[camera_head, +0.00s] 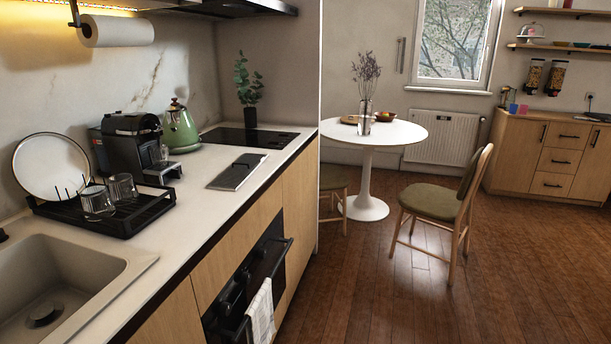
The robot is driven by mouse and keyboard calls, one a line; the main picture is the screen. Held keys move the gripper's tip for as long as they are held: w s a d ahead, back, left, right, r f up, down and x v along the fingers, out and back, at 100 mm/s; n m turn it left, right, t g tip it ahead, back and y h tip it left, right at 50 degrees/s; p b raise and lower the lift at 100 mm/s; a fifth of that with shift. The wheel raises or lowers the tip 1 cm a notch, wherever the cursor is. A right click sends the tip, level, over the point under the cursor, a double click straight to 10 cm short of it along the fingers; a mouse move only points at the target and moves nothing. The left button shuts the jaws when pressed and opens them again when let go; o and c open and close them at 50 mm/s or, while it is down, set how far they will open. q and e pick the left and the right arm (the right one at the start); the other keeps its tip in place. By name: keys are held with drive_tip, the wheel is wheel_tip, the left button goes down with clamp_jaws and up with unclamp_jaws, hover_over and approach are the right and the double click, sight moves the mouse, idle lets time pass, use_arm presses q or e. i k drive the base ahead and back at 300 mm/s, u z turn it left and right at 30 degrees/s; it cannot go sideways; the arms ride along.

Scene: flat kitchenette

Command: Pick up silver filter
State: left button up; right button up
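A flat silver rectangular panel (237,172) with a dark strip along it lies on the white counter, in front of the black cooktop (250,137). It is the only flat silver piece I see that could be the silver filter, but I cannot tell for certain. Its top face is uncovered and its right end is close to the counter's front edge. Neither of my grippers shows in the head view.
A black coffee machine (130,145) and a green kettle (180,127) stand left of the panel. A black dish rack (128,222) with a plate and glasses sits beside the sink (50,285). Oven handle and towel (261,312) jut out below.

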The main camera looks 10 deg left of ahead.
sight(234, 177)
drive_tip(key=z, duration=0.5)
drive_tip(key=i, duration=0.95)
drive_tip(key=z, duration=0.15)
